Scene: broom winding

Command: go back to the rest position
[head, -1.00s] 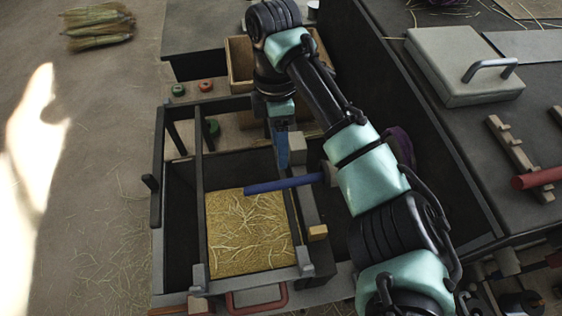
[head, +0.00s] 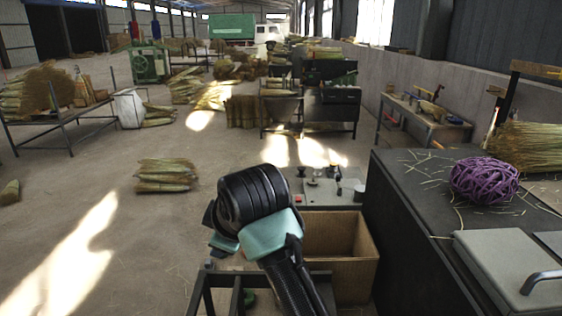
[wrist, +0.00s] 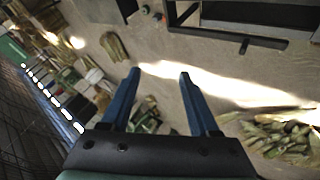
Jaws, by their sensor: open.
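My gripper (wrist: 160,78) shows in the wrist view with its two blue fingers apart and nothing between them. The wrist view looks over the floor, with straw bundles, a dark frame and the hall tilted around it. In the head view only a black and teal part of my arm shows at the lower middle; the fingers are not visible there.
A cardboard box (head: 347,262) stands just right of my arm. A dark bench (head: 405,225) on the right carries a purple ball of twine (head: 484,178) and a grey lidded case (head: 500,268). A straw bundle (head: 166,175) lies on the floor left. Open floor lies left.

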